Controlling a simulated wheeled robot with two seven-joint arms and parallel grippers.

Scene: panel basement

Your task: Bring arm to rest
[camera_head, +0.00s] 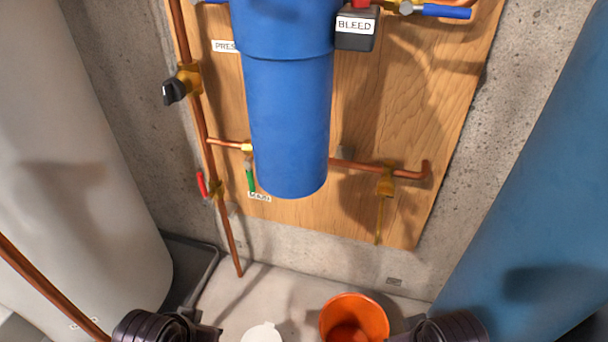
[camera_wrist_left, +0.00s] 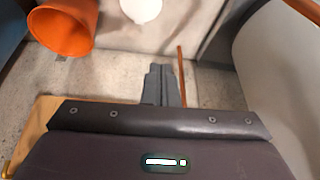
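My left gripper (camera_wrist_left: 162,85) shows in the left wrist view, its two grey fingers side by side with no clear gap and nothing seen between them. In the head view, dark parts of my left arm (camera_head: 160,326) show at the bottom left edge. Dark parts of my right arm (camera_head: 448,327) show at the bottom right edge. The fingers of both grippers are out of clear sight in the head view.
A blue filter housing (camera_head: 288,120) hangs on a wooden panel (camera_head: 425,95) with copper pipes and valves. An orange bucket (camera_head: 354,318) and a white round object (camera_head: 262,333) are on the floor. A white tank (camera_head: 65,160) stands left, a blue tank (camera_head: 540,220) right.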

